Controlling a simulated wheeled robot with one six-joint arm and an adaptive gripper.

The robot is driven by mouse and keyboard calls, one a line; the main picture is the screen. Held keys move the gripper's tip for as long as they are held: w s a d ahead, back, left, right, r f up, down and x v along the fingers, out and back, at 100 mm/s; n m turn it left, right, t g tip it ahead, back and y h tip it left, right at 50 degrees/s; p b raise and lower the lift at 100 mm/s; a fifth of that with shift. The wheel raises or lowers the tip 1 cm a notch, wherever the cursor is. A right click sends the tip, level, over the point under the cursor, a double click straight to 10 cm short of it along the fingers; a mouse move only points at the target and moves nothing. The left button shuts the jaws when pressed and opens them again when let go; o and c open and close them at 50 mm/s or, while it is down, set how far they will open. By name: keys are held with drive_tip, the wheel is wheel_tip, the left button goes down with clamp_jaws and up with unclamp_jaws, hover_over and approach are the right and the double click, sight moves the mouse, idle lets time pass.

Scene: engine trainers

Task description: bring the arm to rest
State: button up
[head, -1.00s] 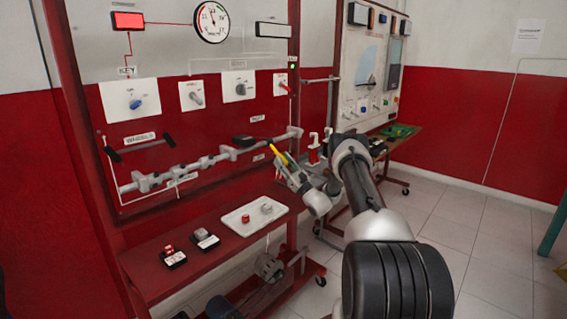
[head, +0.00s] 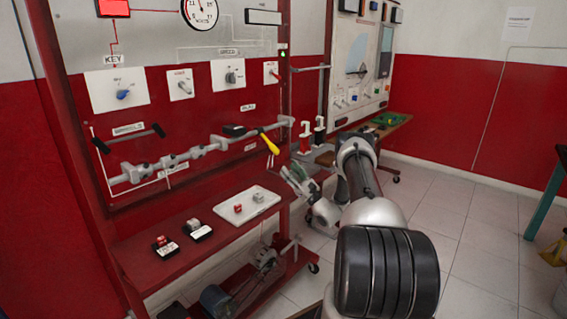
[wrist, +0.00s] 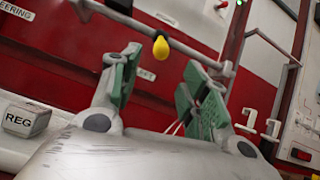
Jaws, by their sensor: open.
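My gripper (head: 297,180) is at the right end of the red engine trainer (head: 190,130), in front of its panel and above shelf height. In the wrist view my gripper (wrist: 160,84) has its two green-padded fingers spread wide with nothing between them. A yellow-handled lever (head: 269,144) slants down from the right part of the grey bar on the panel. In the wrist view the yellow handle (wrist: 161,46) shows beyond the gap between the fingers, apart from them. My arm is bent, reaching forward from the lower right.
A second trainer (head: 360,60) and a wooden table (head: 395,122) stand behind my arm. The tiled floor (head: 465,215) at right is largely clear.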

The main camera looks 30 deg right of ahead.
drive_tip(key=shift+s+d+f, duration=0.15)
drive_tip(key=shift+s+f, duration=0.15)
drive_tip(key=shift+s, duration=0.1)
